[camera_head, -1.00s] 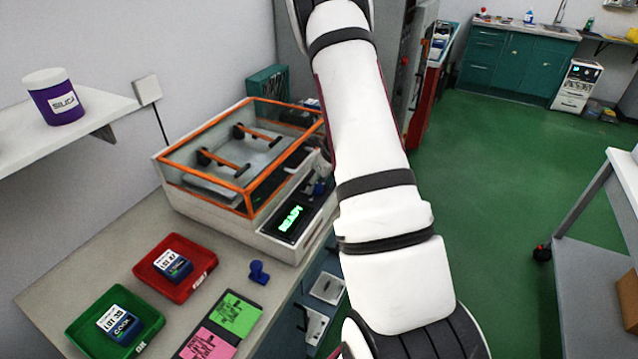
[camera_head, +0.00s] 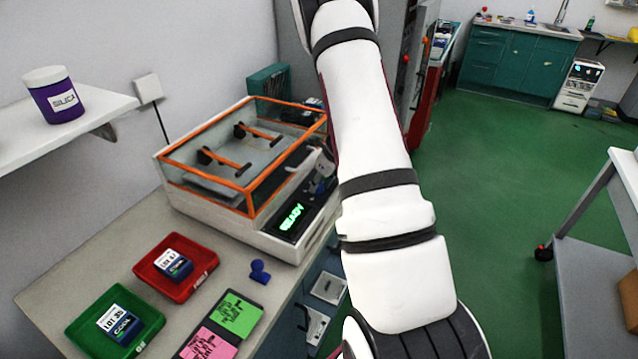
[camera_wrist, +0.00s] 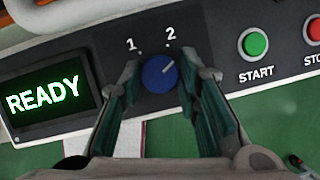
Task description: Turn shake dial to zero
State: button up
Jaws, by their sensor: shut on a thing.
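The blue shake dial (camera_wrist: 159,74) sits on the dark control panel in the wrist view, with printed marks 1 and 2 above it. Its white pointer line aims to the upper right, close to the 2 side. My gripper (camera_wrist: 161,80) is shut on the dial, one finger on each side. The left finger covers the panel left of the dial, so no zero mark shows. The shaker (camera_head: 215,213) with its orange-framed clear lid stands on the bench in the head view. Its display (camera_wrist: 43,97) reads READY in green. In the head view my arm hides part of the panel.
A green START button (camera_wrist: 255,43) and a red stop button (camera_wrist: 314,30) lie right of the dial. Red (camera_head: 208,277) and green (camera_head: 72,323) trays with labelled packs, a blue object (camera_head: 259,271) and coloured cards (camera_head: 236,314) lie on the bench in front.

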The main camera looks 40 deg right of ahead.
jog(key=n+y+b, duration=0.1)
jog(key=n, duration=0.1)
jog(key=n+b, duration=0.2)
jog(key=n, duration=0.1)
jog(key=shift+w+d+f+g+y, duration=0.2)
jog(key=shift+g+y, duration=0.1)
jog(key=shift+y, duration=0.1)
jog(key=n+g+y+b, duration=0.1)
jog(key=n+b, duration=0.1)
jog(key=n, duration=0.2)
jog(key=shift+b, duration=0.35)
jog(key=n+g+b, duration=0.1)
jog(key=n, duration=0.2)
jog(key=n+g+y+b, duration=0.1)
jog(key=n, duration=0.1)
jog(key=shift+w+d+r+n, duration=0.1)
jog(key=shift+n, duration=0.3)
jog(key=n+g+b, duration=0.1)
jog(key=n, duration=0.3)
jog(key=shift+g+b, duration=0.4)
jog(key=shift+n, duration=0.3)
jog(key=o, duration=1.1)
jog(key=shift+o, duration=0.2)
jog(key=shift+r, duration=0.1)
